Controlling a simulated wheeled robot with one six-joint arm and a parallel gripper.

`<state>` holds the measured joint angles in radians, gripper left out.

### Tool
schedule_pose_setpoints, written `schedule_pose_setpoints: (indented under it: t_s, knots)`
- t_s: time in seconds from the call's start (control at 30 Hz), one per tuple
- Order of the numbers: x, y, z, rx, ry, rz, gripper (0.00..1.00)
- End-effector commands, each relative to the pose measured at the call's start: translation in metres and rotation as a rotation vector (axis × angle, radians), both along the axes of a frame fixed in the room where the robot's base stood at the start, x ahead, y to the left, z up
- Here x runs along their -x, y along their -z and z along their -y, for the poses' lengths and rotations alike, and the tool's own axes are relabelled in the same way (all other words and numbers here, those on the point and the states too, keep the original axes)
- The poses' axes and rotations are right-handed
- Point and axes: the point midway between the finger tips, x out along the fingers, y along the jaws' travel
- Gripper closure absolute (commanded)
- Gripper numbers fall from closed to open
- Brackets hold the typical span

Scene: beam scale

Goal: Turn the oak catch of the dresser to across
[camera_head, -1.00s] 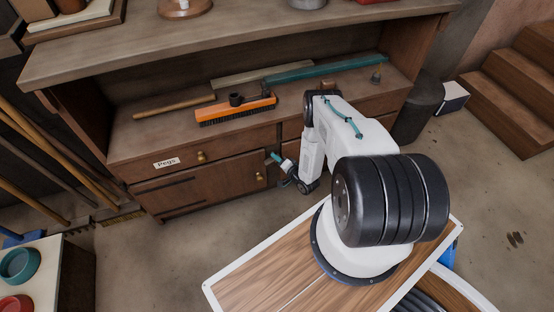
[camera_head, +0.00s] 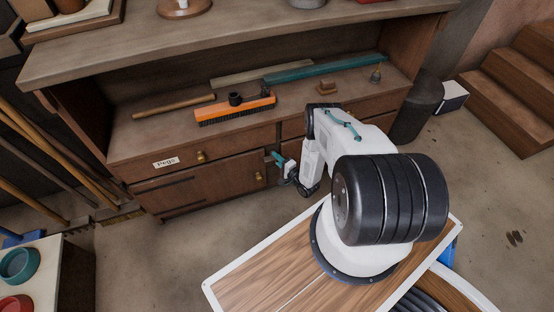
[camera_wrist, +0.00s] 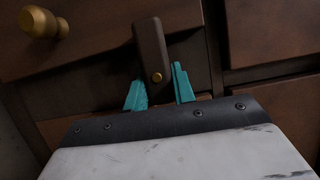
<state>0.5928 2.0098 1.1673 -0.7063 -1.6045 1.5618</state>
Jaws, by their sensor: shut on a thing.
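The oak catch (camera_wrist: 150,45) is a brown bar with a brass screw near its lower end, on the dresser front in the wrist view. It stands nearly upright in that picture, leaning slightly. My gripper (camera_wrist: 159,88) is shut on it, with one teal finger on each side of its lower end. Contact at the fingertips is partly hidden. The wooden dresser (camera_head: 190,190) shows in the head view, with my gripper (camera_head: 278,158) at its front, right of the lower left door. The catch itself is hidden there.
A brass knob (camera_wrist: 42,22) is left of the catch. A dark bin (camera_head: 418,106) stands right of the dresser. The floor (camera_head: 150,260) in front is open.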

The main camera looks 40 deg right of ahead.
Motion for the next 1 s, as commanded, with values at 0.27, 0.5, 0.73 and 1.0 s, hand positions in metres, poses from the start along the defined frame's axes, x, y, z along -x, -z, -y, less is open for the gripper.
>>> schedule_pose_setpoints:
  t_s: [0.27, 0.5, 0.73, 1.0]
  knots:
    - [0.001, 0.001, 0.001, -0.001, 0.005, -0.002, 0.61]
    - [0.0, 0.0, -0.001, 0.0, 0.001, -0.001, 0.53]
    - [0.015, 0.001, 0.002, -0.002, 0.002, -0.004, 0.53]
    - [0.061, 0.001, 0.008, -0.002, 0.005, -0.002, 0.53]
